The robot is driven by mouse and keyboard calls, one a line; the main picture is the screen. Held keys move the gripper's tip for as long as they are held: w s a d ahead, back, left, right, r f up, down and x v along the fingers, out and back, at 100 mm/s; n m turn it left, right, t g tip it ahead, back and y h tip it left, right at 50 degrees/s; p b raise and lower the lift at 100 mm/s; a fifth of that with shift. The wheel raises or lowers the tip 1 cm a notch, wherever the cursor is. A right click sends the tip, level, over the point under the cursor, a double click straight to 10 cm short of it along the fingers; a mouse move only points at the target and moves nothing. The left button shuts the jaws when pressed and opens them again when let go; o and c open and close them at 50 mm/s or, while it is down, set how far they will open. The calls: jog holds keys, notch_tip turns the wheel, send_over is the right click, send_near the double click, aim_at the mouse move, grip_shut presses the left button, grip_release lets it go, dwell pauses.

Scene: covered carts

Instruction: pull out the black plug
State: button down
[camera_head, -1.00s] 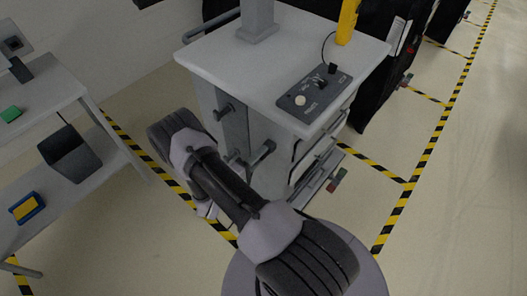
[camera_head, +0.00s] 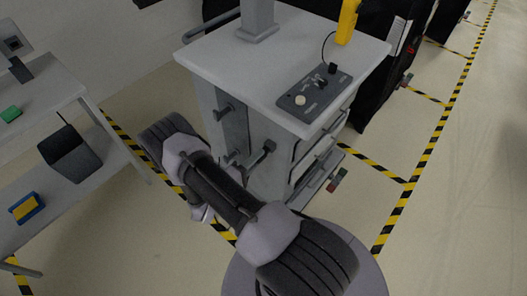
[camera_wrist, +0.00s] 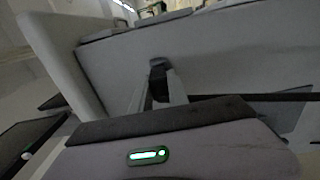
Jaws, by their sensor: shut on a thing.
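In the wrist view, the black plug (camera_wrist: 158,67) is a small dark block against a light grey upright face. The two pale fingers of my gripper (camera_wrist: 160,88) stand on either side of it and are shut on it. I cannot tell whether the plug is still seated in the face. In the head view my arm hides the plug and most of my gripper.
A grey cart (camera_head: 205,58) with several handles and knobs on its side stands close to my arm. A dark control panel (camera_head: 315,92) lies on its top. A shelf table (camera_head: 60,110) stands at the left. Open floor (camera_head: 450,190) lies at the right.

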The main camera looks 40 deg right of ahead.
jog(key=shift+s+a, duration=0.15)
jog(key=shift+a, duration=1.9)
